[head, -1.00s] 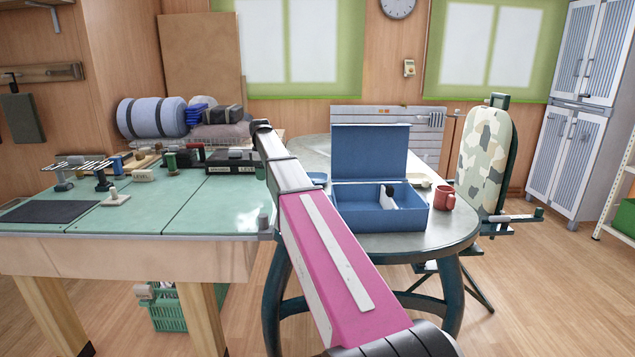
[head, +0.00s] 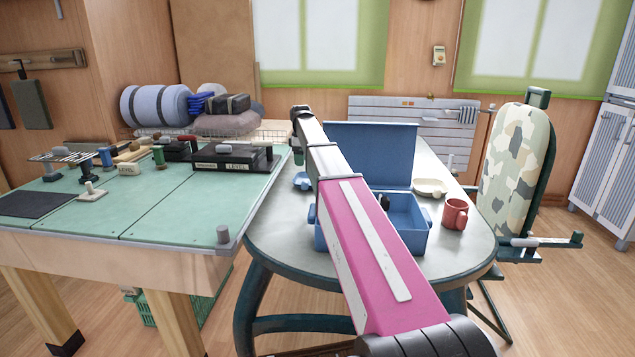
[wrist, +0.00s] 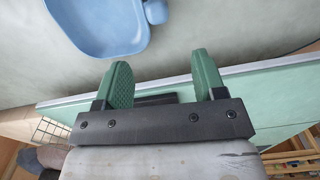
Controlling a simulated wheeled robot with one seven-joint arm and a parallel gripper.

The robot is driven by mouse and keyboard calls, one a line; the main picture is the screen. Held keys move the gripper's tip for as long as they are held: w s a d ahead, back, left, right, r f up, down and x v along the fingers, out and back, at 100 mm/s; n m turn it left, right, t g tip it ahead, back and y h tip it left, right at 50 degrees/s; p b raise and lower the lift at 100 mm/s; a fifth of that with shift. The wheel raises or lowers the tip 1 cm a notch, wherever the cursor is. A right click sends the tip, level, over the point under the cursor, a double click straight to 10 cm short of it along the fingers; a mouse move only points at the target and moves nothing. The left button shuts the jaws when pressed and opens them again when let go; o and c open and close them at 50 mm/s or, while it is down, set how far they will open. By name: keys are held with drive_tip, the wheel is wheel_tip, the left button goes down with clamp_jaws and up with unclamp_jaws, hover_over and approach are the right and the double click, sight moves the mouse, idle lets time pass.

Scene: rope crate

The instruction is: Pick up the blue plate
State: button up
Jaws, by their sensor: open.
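The blue plate (head: 302,181) lies on the oval grey table near its left edge, left of the blue crate in the head view. In the wrist view the blue plate (wrist: 98,22) shows at the top, partly cut off by the frame edge, with a small rounded blue part at its right. My gripper (wrist: 162,75) is open and empty, its two green fingers apart. The plate lies beyond the fingertips, mostly ahead of the left finger, and is not between them.
On the oval table (head: 460,258) stand an open blue crate (head: 412,245), a red mug (head: 455,214) and a cream dish (head: 430,187). A green-topped workbench (head: 150,215) with tools adjoins on the left. A camouflage ironing board (head: 515,165) stands at the right.

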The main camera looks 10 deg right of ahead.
sight(303, 181)
drive_tip(key=f, duration=1)
drive_tip(key=shift+d+f, duration=0.25)
drive_tip(key=shift+f, duration=0.1)
drive_tip(key=c, duration=1.2)
